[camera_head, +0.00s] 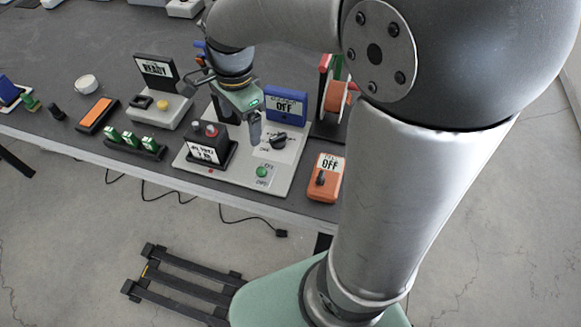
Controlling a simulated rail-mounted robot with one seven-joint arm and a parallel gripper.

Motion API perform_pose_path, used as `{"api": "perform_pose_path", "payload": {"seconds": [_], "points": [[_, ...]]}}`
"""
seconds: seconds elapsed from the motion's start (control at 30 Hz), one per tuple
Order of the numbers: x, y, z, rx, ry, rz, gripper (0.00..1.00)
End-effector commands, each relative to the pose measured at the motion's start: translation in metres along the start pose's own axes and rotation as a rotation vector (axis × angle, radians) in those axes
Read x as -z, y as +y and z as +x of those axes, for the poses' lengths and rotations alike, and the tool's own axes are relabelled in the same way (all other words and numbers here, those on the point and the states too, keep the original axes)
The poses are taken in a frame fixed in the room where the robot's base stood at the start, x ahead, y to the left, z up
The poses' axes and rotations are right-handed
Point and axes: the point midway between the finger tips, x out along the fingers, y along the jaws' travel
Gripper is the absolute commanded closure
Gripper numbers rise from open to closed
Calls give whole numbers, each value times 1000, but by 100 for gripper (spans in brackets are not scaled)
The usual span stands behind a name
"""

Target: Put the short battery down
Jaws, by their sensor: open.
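A short black block with a white label and a red and a grey cap on top (207,145) looks like the short battery; the label is too small to read surely. It stands upright in or on a low black holder on the pale grey board (190,160). My gripper (226,112) is above the board, just behind and to the right of the block. Its jaws are open, and one grey finger points down right of the block. I see nothing held between the fingers. My gripper's body hides part of the board.
An orange OFF switch box (326,178) stands right. A red-framed spool (336,97) stands behind it. Green modules (130,140) sit left, near the table's front edge.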

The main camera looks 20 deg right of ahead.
Motion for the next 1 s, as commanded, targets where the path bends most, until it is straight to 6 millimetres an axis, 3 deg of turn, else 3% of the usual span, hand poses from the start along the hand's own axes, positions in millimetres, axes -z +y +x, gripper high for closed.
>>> {"api": "perform_pose_path", "payload": {"seconds": [0.03,0.2,0.4,0.6,1.0], "points": [[4,24,-2,6,-1,-150,17],[10,91,5,11,17,-700,17],[10,143,18,-5,43,-1140,17],[10,157,23,-16,50,-1282,17],[10,156,23,-16,49,-1283,17]]}}
